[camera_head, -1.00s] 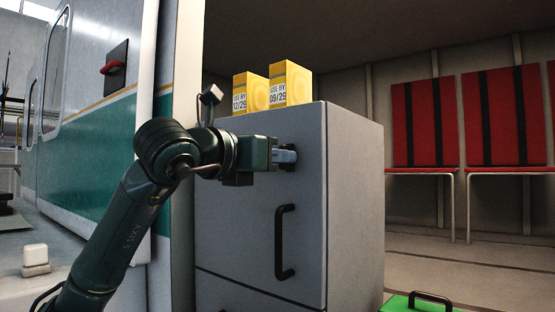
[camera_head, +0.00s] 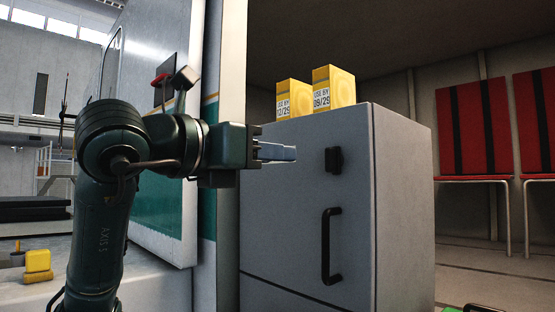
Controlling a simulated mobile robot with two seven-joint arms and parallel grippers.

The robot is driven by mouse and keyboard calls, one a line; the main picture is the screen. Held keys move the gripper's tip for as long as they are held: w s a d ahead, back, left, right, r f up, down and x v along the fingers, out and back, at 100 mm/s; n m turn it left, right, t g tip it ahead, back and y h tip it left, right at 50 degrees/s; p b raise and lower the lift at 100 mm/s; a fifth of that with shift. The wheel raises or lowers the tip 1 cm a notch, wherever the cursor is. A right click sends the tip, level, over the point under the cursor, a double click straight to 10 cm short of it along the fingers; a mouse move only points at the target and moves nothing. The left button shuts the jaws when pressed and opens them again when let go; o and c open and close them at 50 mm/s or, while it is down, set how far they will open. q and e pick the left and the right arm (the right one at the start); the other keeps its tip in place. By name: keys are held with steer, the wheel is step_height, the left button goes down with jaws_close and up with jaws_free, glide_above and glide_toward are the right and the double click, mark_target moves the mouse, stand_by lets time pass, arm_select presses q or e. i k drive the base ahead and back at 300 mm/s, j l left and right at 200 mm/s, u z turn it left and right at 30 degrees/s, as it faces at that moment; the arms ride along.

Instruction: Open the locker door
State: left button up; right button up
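The grey locker (camera_head: 405,215) stands right of centre, its front door (camera_head: 285,220) lying flush and looking closed. A black latch knob (camera_head: 334,160) sits high on the door, near its right edge. A black vertical bar handle (camera_head: 331,247) is below the knob. My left gripper (camera_head: 290,152) is left of the knob at about its height and points toward it, with a visible gap between. Its fingers show side-on as one grey-blue strip, so their opening cannot be told. Nothing shows held at the tips. My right gripper is not in view.
Two yellow boxes (camera_head: 293,98) (camera_head: 334,87) stand on top of the locker. A pale wall edge (camera_head: 228,150) rises just left of the locker, behind my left arm. Red seats (camera_head: 475,130) line the back right. A small yellow block (camera_head: 38,265) lies at lower left.

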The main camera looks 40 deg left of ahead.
mark_target(306, 229)
steer(key=k+j, duration=0.1)
steer(key=k, duration=0.9)
